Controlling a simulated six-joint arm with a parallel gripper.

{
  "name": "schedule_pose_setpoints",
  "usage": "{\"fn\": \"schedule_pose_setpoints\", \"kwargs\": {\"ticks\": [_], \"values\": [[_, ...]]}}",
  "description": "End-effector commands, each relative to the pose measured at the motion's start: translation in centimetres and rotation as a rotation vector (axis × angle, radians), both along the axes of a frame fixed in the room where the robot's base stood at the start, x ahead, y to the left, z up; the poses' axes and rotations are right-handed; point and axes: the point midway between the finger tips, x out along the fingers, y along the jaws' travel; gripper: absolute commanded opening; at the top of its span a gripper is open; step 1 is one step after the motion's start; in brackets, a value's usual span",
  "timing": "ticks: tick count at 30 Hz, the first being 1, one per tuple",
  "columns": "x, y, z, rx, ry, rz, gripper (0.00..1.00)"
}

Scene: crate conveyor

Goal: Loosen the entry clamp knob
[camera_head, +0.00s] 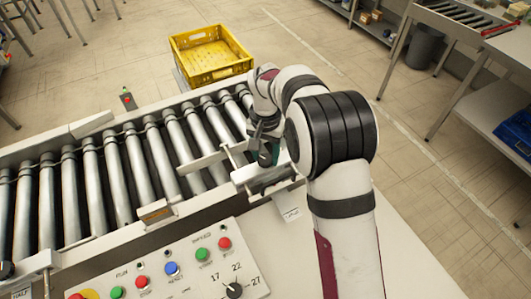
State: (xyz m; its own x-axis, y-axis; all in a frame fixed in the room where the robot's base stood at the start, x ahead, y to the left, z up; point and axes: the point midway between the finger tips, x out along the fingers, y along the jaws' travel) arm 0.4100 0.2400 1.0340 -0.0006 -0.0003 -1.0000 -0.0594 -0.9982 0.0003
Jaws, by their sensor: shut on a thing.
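My gripper (265,150) is at the right end of the roller conveyor, low over the near side rail. It is shut on what appears to be the entry clamp knob, which is mostly hidden by the dark fingers and wrist. A pale metal guide bracket (208,160) reaches over the rollers just left of the gripper. A rail block (268,180) lies just below it. How far the knob is turned cannot be seen.
Another black knob (7,269) sits at the left edge. A control panel (190,285) with coloured buttons and a dial (234,291) stands in front of the conveyor rollers (130,165). A yellow crate (211,75) is beyond the conveyor's far end. A blue bin (515,130) is right.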

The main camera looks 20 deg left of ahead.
Motion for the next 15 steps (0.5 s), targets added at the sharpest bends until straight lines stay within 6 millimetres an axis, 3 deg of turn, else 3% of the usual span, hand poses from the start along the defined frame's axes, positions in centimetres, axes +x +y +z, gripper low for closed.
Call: {"fn": "schedule_pose_setpoints", "kwargs": {"ticks": [15], "values": [[0.07, 0.0, 0.06, 0.0, -0.002, 0.488, 0.0]]}}
